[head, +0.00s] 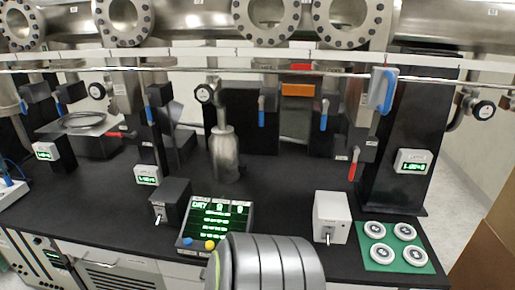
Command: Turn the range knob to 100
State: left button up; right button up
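No knob with a readable range scale can be made out. A black display unit (215,222) with green lit text, reading something like "DRY" at its top, stands at the front of the black bench. A blue knob or button (188,242) and a yellow one (210,245) sit at its lower edge. A dark box (172,197) with a small lever stands to its left, and a white box (331,215) with a small lever to its right. A grey banded part of my own arm rises at the bottom middle and covers the bench edge. Neither gripper's fingers show.
A green mat (396,262) with several white round pieces lies at the right front. A metal cylinder (224,155) stands mid-bench. Pipes, flanges and blue or red valve handles line the back. Small green-lit readouts (412,163) sit around. The bench (275,190) is clear behind the white box.

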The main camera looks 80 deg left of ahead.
aim_at(37, 240)
jog(key=u, duration=4.5)
jog(key=i+j+z, duration=0.1)
jog(key=z, duration=0.35)
jog(key=i+j+z, duration=0.15)
jog(key=z, duration=0.3)
jog(key=j+z, duration=0.25)
jog(key=z, duration=0.25)
jog(key=i, duration=0.05)
